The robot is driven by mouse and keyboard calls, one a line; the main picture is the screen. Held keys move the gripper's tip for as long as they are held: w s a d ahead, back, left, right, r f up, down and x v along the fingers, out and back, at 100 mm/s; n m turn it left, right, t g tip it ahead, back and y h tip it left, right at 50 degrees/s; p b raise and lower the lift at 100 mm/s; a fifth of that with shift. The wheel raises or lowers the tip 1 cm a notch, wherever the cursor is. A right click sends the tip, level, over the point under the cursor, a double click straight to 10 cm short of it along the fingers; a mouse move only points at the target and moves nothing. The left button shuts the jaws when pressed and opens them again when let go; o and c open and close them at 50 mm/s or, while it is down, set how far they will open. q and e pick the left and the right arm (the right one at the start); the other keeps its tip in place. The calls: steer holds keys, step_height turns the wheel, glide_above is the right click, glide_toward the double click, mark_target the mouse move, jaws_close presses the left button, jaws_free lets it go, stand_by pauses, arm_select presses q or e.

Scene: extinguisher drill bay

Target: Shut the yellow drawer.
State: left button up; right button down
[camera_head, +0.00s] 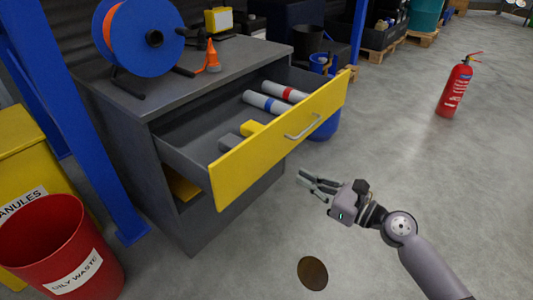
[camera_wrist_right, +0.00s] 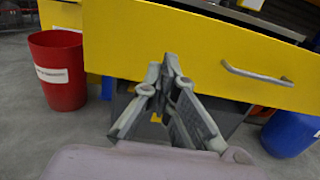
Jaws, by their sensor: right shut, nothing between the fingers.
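The yellow drawer (camera_head: 285,128) is pulled well out of the grey cabinet (camera_head: 165,190). Its front carries a metal bar handle (camera_head: 303,126). My right gripper (camera_head: 312,182) is shut and empty, in front of the drawer front and lower than the handle in the head view. In the right wrist view its fingers (camera_wrist_right: 167,72) overlap the yellow front (camera_wrist_right: 205,50), left of the handle (camera_wrist_right: 257,75). I cannot tell whether they touch. My left gripper is not in view.
A blue hose reel (camera_head: 137,40) and an orange cone (camera_head: 211,58) stand on the cabinet. A red waste bin (camera_head: 55,245) is at the left, a blue bin (camera_head: 326,127) behind the drawer front. A red extinguisher (camera_head: 455,90) stands on open floor at the right.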

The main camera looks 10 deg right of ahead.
glide_toward(254, 154)
steer(key=x, duration=0.6)
steer(key=shift+s+b, duration=0.1)
steer(key=shift+b, duration=0.2)
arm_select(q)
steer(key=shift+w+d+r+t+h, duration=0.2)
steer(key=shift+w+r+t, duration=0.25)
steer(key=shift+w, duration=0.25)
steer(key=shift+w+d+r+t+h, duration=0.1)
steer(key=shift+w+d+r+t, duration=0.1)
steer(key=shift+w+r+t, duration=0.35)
arm_select(e)
steer(key=shift+w+a, duration=0.45)
steer(key=shift+w, duration=0.05)
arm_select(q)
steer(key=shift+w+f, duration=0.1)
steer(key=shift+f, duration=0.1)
